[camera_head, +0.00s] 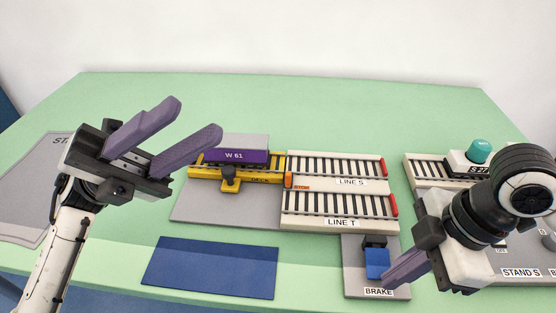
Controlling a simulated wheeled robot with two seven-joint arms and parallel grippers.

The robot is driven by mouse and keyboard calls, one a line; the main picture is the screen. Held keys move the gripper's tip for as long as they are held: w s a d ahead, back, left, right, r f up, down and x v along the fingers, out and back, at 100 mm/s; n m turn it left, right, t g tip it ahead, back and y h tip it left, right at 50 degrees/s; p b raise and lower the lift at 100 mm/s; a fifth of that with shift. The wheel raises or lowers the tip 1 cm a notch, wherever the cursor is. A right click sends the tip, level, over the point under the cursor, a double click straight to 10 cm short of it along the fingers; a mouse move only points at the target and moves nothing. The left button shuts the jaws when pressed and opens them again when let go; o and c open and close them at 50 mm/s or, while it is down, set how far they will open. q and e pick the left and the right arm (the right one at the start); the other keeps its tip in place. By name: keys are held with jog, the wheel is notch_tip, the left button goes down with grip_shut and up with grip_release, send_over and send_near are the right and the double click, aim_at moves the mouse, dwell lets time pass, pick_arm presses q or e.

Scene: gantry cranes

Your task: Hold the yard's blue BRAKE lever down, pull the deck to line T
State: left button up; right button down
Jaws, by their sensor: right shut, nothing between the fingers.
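The yellow deck (260,173) sits on a grey plate, with a dark knob (229,173) at its front. A purple wagon marked W 61 (240,156) stands on the deck. The deck's right end is level with LINE S (330,167); LINE T (340,206) lies nearer to me. The blue BRAKE lever (376,264) is on a grey plate in front of LINE T. My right gripper (386,284) is shut and empty, its fingertips at the lever's lower right edge; I cannot tell whether they press it. My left gripper (197,117) is open and empty, above and left of the deck.
A blue mat (210,267) lies at the table's front, left of the brake plate. Red stops (393,206) close the right ends of the lines. A teal knob (479,151) and another track stand at the right, partly behind my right arm. The green table's back is clear.

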pick_arm(q)
jog(key=d+f+m+g+y, duration=0.2)
jog(key=d+f+m+y, duration=0.2)
jog(key=d+y, duration=0.15)
jog(key=t+y, duration=0.8)
jog(key=y, duration=0.8)
send_near(228, 169)
notch_tip(228, 169, up, 4)
jog(key=a, duration=0.1)
jog(key=shift+s+f, duration=0.3)
jog(key=shift+s, duration=0.1)
jog(key=x, duration=1.2)
jog(key=shift+s, duration=0.15)
grip_shut()
